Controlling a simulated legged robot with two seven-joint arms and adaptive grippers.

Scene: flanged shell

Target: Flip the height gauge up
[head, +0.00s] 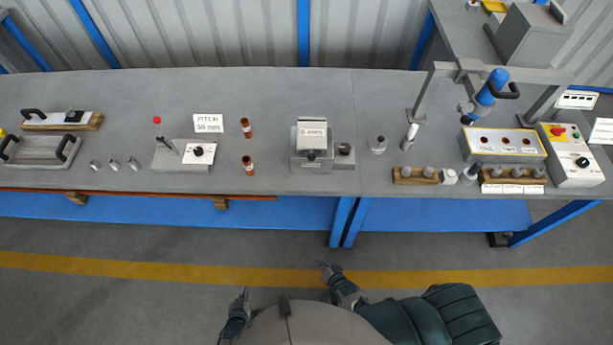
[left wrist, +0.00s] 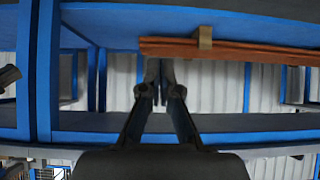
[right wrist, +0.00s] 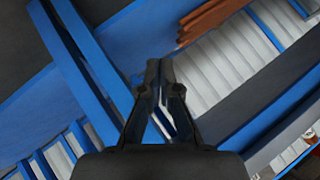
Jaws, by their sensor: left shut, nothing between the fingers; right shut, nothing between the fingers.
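No part is plainly marked as the height gauge.
A sign reading pitch 50 mm (head: 208,123) stands behind copper-coloured cylinders (head: 248,165). A grey block with a labelled top (head: 312,140) sits at mid bench. To the right are a stand with a blue tool (head: 490,88) and a control box (head: 570,160). The bench edge lies ahead of me.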

